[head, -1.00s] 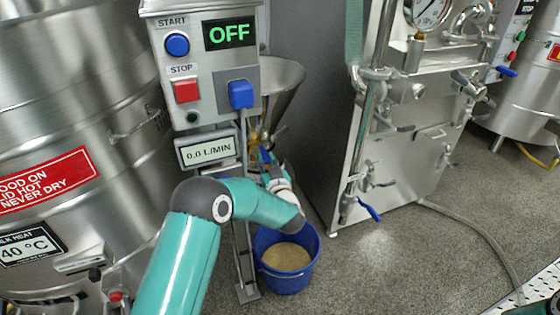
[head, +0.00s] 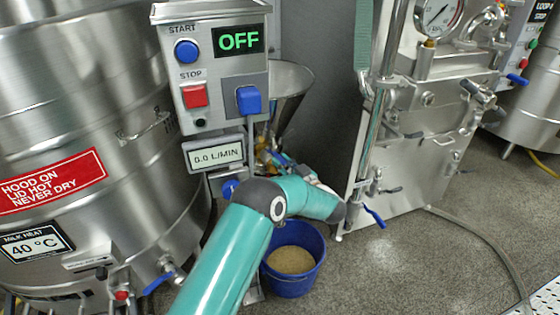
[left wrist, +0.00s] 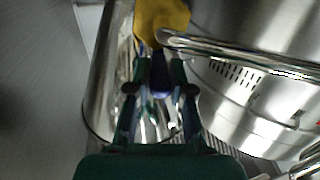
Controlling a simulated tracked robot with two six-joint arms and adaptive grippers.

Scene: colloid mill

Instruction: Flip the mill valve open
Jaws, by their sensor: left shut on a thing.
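The mill has a steel funnel hopper (head: 293,88) behind the control box (head: 214,66), whose display reads OFF. My left gripper (head: 268,158) is below the hopper, partly hidden by my own teal arm. In the left wrist view, my left gripper (left wrist: 161,88) is shut on a blue handle (left wrist: 160,92), which looks like the mill valve's lever. A yellow part (left wrist: 162,18) is just beyond the fingertips. The valve body and the lever's exact angle are hard to make out. My right gripper is not in view.
A blue bucket (head: 293,284) with tan contents stands on the floor below the hopper. A flow display (head: 215,153) reads 0.0 L/MIN. A large steel tank (head: 75,110) stands left and a steel cabinet (head: 425,150) right. A steel pipe (left wrist: 235,47) passes close to the gripper.

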